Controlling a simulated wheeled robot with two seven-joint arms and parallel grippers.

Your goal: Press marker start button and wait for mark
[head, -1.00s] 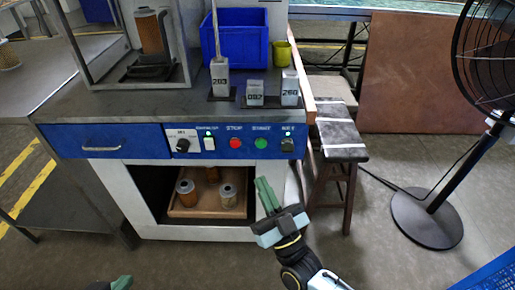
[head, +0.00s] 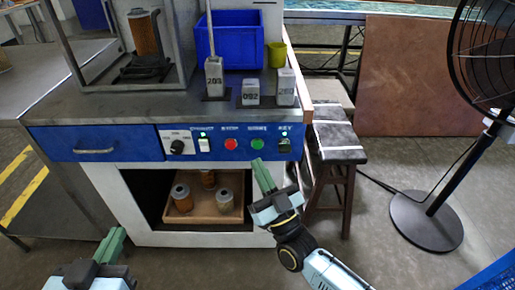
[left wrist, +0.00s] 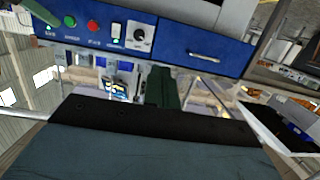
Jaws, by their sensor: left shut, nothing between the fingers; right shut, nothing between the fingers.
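The blue control panel (head: 270,155) on the bench front carries a green button (head: 257,144), a red button (head: 231,144), a white lit switch (head: 204,145), a black knob (head: 177,147) and a key switch (head: 284,145). The green button also shows in the left wrist view (left wrist: 70,22). My right gripper (head: 259,163) is shut and empty, its green fingertips just below the green button. I cannot tell whether a gap remains. My left gripper (head: 118,233) is shut and empty, low at the left. A filter cartridge (head: 146,34) stands in the metal frame on the bench.
Numbered grey blocks (head: 251,92) and a blue bin (head: 231,38) sit on the bench top. Several cartridges stand in a wooden tray (head: 206,213) inside the open cabinet. A stool (head: 337,140) and a fan (head: 426,220) are at the right.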

